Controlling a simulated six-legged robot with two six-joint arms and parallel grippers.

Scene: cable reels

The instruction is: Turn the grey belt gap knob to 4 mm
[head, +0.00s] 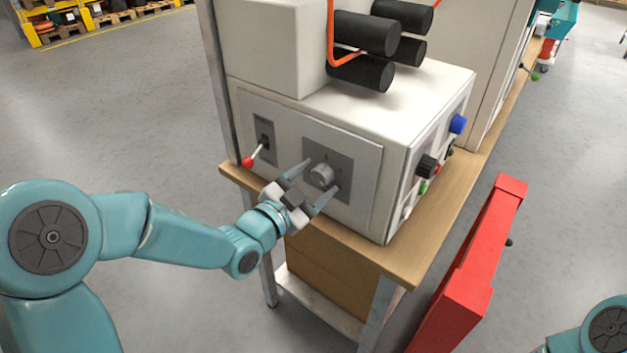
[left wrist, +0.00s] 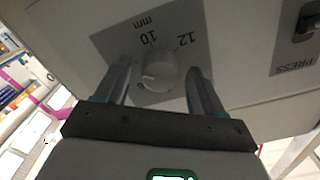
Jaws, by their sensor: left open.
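The grey belt gap knob (head: 321,175) sits on a dark grey plate (head: 341,161) on the near face of the white machine. In the left wrist view the knob (left wrist: 158,71) is round with a pale pointer mark, and "10", "12" and "mm" show upside down on its plate. The other scale numbers are hidden or too small to read. My left gripper (head: 309,184) is open, with one finger on either side of the knob and a gap to it in the left wrist view. My right gripper is out of view.
A red-tipped lever (head: 248,161) stands left of the knob plate. Black rollers (head: 367,32) with an orange cable are on top. A blue knob (head: 458,124) and black knob (head: 427,165) are on the right side. A red cabinet (head: 473,270) stands right of the wooden bench (head: 400,262).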

